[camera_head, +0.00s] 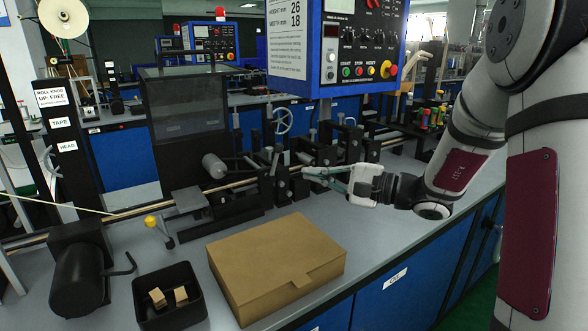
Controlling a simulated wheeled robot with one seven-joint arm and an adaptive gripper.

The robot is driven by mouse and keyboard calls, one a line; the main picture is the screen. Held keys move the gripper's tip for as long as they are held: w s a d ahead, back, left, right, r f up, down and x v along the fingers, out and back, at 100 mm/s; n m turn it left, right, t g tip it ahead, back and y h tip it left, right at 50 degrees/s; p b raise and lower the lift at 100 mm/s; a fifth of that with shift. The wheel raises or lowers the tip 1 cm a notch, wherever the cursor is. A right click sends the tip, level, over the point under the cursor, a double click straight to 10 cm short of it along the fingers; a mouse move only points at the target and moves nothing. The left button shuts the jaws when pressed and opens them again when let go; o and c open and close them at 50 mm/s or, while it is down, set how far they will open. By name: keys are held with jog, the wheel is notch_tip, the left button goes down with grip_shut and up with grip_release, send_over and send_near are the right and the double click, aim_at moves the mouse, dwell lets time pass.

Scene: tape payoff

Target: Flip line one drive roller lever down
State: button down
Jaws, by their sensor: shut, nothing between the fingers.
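My gripper (308,173) reaches in from the right over the machine bed, and its thin fingers are closed with nothing held. The fingertips are beside the black roller mechanism (281,184), at its right side; I cannot tell whether they touch it. No label marks which part is the line one drive roller lever. Parts behind the fingers are partly hidden.
A closed cardboard box (278,262) lies in front of the machine. Left of it are a black bin (142,311) with small brown pieces and a black motor (80,277). A control panel (345,55) stands behind. The bench right of the box is clear.

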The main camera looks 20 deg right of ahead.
jog(key=w+d+f+m+t+h+b, duration=0.1)
jog(key=w+d+f+m+t+h, duration=0.1)
jog(key=d, duration=0.7)
notch_tip(320, 180, down, 2)
jog(key=shift+w+f+m+t+b, duration=0.1)
jog(key=shift+w+m+t+b, duration=0.2)
jog(key=shift+w+m+t, duration=0.6)
jog(key=shift+w+a+n, duration=0.15)
jog(key=shift+w+n, duration=0.15)
jog(key=shift+w, duration=0.05)
jog(key=s+a+r+x, duration=0.1)
jog(key=a+x, duration=0.1)
jog(key=x, duration=1)
jog(key=shift+a, duration=0.15)
jog(key=shift+r, duration=0.15)
jog(key=shift+b, duration=0.35)
